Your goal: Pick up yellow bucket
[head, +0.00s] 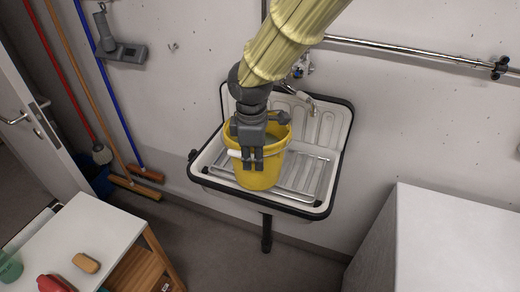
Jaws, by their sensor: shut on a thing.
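The yellow bucket (258,176) is at the white utility sink (325,135), upright as far as I can see. It appears over the metal rack (304,178) in the sink. I cannot tell whether its base touches the rack. My gripper (253,166) is in front of and over the bucket's near side. It is shut on the bucket, around the white grip of its handle (236,154). The gripper hides part of the bucket's rim and inside.
A faucet (296,97) is on the wall behind the sink, close to my arm. A white table (84,240) with a sponge (86,263) is at lower left. A white appliance (445,245) stands at right. Brooms (135,180) lean at left beside an open door (40,125).

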